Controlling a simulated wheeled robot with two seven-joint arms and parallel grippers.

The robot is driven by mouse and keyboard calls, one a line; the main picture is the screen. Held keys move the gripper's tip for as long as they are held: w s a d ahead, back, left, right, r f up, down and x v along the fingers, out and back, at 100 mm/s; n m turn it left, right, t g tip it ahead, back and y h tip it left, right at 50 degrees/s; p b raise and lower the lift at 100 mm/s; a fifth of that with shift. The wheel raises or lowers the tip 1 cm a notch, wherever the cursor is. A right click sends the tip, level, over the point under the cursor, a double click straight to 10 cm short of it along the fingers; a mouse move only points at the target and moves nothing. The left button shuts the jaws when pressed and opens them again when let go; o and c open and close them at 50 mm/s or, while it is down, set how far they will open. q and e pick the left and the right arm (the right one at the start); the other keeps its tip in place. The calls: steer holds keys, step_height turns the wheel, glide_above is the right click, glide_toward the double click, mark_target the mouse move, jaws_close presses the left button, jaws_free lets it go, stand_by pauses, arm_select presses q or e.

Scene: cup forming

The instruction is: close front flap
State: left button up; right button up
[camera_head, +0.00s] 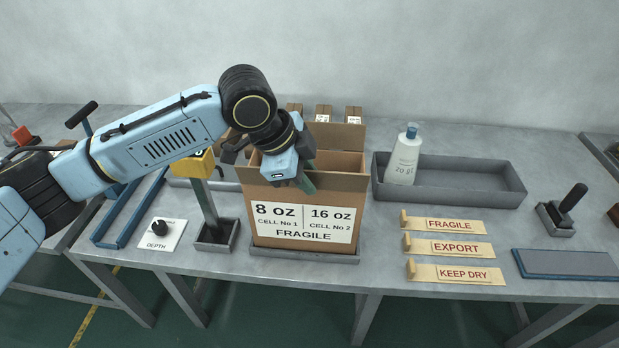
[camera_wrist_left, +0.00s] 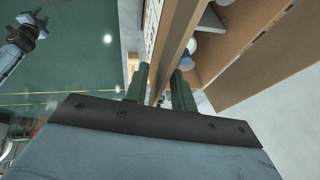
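An open cardboard box (camera_head: 300,243) with a label reading 8 oz, 16 oz and FRAGILE stands on a grey base in the middle of the bench. Its front flap (camera_head: 345,180) stands up along the near top edge. It also shows edge-on in the left wrist view (camera_wrist_left: 176,45). My left gripper (camera_head: 308,177) points down at this flap. Its two green fingers (camera_wrist_left: 160,85) are apart, one on each side of the cardboard; firm contact is not visible. My right arm's end (camera_wrist_left: 26,34) appears small in the left wrist view, its fingers unclear.
A white bottle (camera_head: 404,157) stands in a grey tray (camera_head: 465,194) right of the box. Wooden plates marked FRAGILE (camera_head: 443,225), EXPORT and KEEP DRY lie at front right. A yellow-topped post (camera_head: 203,200) and a depth dial (camera_head: 160,230) stand left, near the arm. Small boxes are behind.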

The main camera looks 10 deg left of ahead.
arm_select(q)
steer(key=shift+w+d+f, duration=0.15)
steer(key=shift+d+f, duration=0.1)
steer(key=shift+f, duration=0.35)
jaws_close()
